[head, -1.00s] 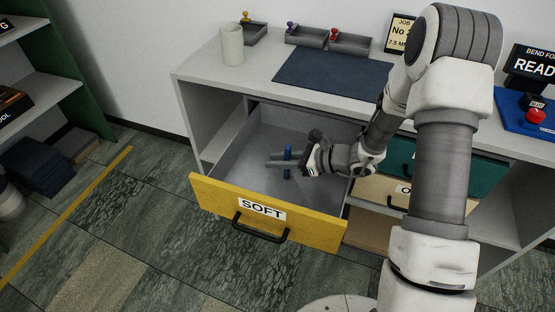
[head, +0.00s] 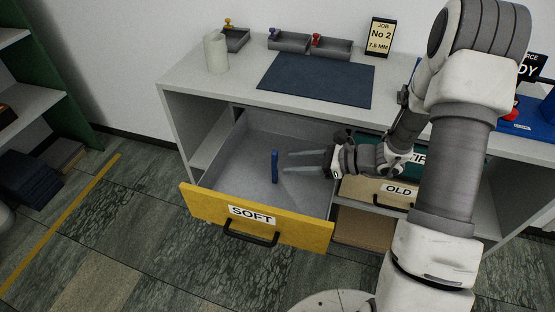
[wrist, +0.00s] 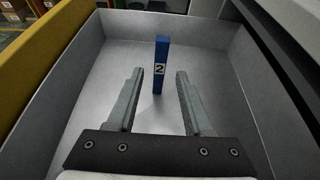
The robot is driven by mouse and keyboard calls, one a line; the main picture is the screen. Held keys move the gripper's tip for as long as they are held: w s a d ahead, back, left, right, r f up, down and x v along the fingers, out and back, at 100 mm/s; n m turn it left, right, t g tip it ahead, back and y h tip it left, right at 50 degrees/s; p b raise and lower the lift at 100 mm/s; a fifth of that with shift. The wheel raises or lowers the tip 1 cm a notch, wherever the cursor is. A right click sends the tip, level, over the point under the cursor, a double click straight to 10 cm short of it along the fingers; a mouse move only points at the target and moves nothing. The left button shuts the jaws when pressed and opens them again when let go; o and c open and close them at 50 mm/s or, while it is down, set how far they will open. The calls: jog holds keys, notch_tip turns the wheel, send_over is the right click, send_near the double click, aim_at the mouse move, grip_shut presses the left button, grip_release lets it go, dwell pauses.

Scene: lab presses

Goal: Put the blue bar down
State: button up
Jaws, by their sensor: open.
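The blue bar (head: 274,166) stands upright inside the open yellow-fronted drawer labelled SOFT (head: 210,204). My gripper (head: 288,162) is open and empty, to the right of the bar in the head view. In the wrist view its two fingers (wrist: 158,74) are spread apart, and the bar is clear of both.
Grey drawer walls surround the bar and fingers. Above is a bench top with a dark mat (head: 316,79), a pale cup (head: 216,54), small trays with stamps (head: 288,43) and a JOB No 2 sign (head: 380,37).

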jog(key=s+r+n+g+h, duration=0.4)
jog(key=s+r+n+h, duration=0.1)
jog(key=s+r+n, duration=0.8)
jog(key=s+d+r+n+t+h, duration=0.5)
jog(key=s+d+r+n+h, duration=0.1)
jog(key=r+n, duration=0.3)
jog(key=shift+s+d+r+h, duration=0.3)
jog(key=shift+s+r+h, duration=0.4)
jog(key=shift+s+h, duration=0.15)
